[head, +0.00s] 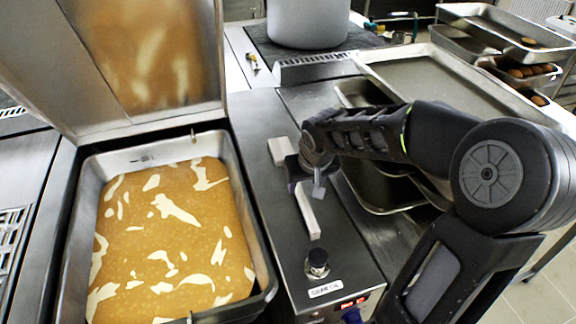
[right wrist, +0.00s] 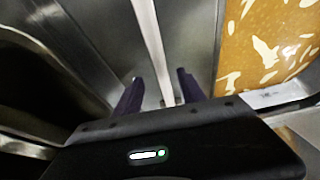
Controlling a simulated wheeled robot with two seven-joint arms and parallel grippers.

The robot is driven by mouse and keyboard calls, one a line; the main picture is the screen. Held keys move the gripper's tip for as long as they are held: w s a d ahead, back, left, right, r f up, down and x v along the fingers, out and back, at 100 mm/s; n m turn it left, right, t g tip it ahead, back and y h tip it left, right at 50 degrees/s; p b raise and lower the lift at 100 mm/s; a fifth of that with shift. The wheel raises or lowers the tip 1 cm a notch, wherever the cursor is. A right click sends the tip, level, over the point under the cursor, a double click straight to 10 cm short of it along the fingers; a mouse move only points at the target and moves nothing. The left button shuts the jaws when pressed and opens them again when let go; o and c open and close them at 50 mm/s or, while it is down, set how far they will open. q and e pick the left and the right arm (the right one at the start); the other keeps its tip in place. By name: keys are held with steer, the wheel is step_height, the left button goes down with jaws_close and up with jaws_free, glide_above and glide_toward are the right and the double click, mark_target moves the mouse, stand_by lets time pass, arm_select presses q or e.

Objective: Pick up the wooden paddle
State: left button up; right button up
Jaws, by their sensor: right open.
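The wooden paddle is a long pale bar (head: 308,212) lying on the steel counter between the deep pan and the dark wells. Its middle is hidden under my right gripper (head: 305,182), and a wider pale end (head: 281,150) shows beyond it. In the right wrist view the paddle (right wrist: 150,35) runs lengthwise between the two fingers of my right gripper (right wrist: 160,92). The fingers are apart, with a gap visible on each side of the paddle. My left gripper is not in view.
A deep pan (head: 259,250) of orange-brown liquid with pale patches stands at left under a raised lid (head: 140,50). A black knob (head: 317,262) sits near the counter's front. A stockpot (head: 307,22) stands behind. Metal trays (head: 440,95) are at right.

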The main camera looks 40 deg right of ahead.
mark_target(300, 192)
steer(key=shift+p+x, duration=0.65)
steer(key=shift+x, duration=1.95)
jaws_close()
